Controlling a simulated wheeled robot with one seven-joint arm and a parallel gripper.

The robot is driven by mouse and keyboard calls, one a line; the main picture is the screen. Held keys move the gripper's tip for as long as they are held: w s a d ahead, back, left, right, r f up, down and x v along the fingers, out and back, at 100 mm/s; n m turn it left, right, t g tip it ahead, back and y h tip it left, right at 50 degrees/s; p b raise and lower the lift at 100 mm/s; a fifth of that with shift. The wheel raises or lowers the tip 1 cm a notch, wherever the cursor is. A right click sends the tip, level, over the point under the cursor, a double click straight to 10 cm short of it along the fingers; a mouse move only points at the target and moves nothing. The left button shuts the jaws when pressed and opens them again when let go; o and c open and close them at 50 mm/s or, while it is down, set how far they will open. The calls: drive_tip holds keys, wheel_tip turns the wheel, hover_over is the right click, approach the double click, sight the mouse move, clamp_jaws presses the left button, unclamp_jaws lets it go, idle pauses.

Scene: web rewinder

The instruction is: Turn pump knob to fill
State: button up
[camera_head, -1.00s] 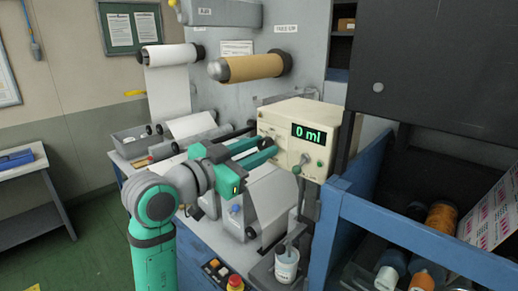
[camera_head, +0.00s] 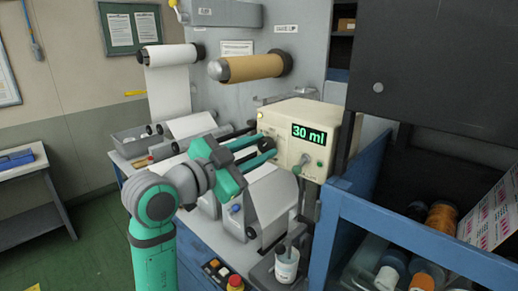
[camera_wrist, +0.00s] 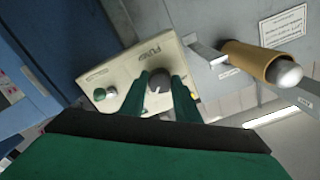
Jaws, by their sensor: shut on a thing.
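The cream pump box (camera_head: 296,120) stands on the machine and its green display (camera_head: 309,134) reads 30 ml. The dark round pump knob (camera_wrist: 158,82) sits on its front under the "PUMP" label in the wrist view. My gripper (camera_head: 268,145) is at the left part of the box front, its two green fingers on either side of the knob and shut on it. In the wrist view the fingers (camera_wrist: 160,90) flank the knob.
A blue frame (camera_head: 395,222) with spools and bottles stands close on the right. A brown roll (camera_head: 250,67) and a white roll (camera_head: 168,56) are behind my gripper. A red button (camera_head: 235,283) is on the front panel. The floor at left is clear.

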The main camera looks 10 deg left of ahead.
drive_tip(key=o, duration=1)
drive_tip(key=shift+o, duration=0.2)
drive_tip(key=v, duration=1.1)
drive_tip(key=shift+w, duration=0.1)
